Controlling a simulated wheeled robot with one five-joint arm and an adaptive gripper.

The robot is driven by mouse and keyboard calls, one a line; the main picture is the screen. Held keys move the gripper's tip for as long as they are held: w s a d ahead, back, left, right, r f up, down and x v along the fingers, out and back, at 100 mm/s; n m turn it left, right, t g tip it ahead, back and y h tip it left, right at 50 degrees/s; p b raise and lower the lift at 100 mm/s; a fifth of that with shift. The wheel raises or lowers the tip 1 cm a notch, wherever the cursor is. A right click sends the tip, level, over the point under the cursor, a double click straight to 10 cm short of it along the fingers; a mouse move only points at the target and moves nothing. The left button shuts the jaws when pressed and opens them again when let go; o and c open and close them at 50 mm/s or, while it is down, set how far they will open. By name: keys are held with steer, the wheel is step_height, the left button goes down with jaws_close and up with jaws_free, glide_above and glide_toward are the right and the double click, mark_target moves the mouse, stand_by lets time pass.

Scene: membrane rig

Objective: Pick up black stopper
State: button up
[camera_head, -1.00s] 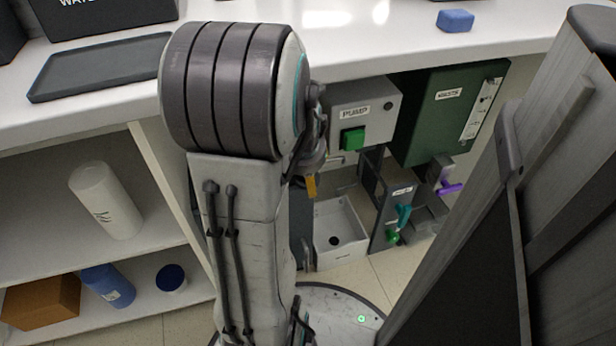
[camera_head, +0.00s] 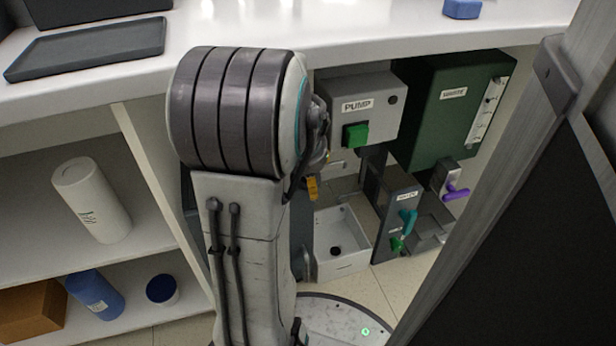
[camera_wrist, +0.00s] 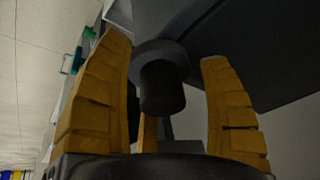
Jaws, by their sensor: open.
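A dark cylinder with a wider round collar, likely the black stopper (camera_wrist: 162,88), shows in the middle of the wrist view. My gripper (camera_wrist: 164,48) is open, with its yellow fingers spread on both sides of it and a third finger partly hidden behind it. Gaps show between the cylinder and the two outer fingers. In the head view only a yellow finger of my gripper (camera_head: 313,187) shows below the pump box; my arm hides the rest. A small black round spot (camera_head: 335,250) shows in the white basin; I cannot tell whether it is a stopper or a hole.
The grey pump box (camera_head: 358,107) with a green button and the green waste box (camera_head: 452,108) are under the counter (camera_head: 330,45). A white basin (camera_head: 352,268) is below. A grey panel (camera_head: 388,222) with teal and green handles stands right of it. Shelves are at left.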

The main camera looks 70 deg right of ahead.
steer(key=c, duration=1)
steer(key=shift+c, duration=0.2)
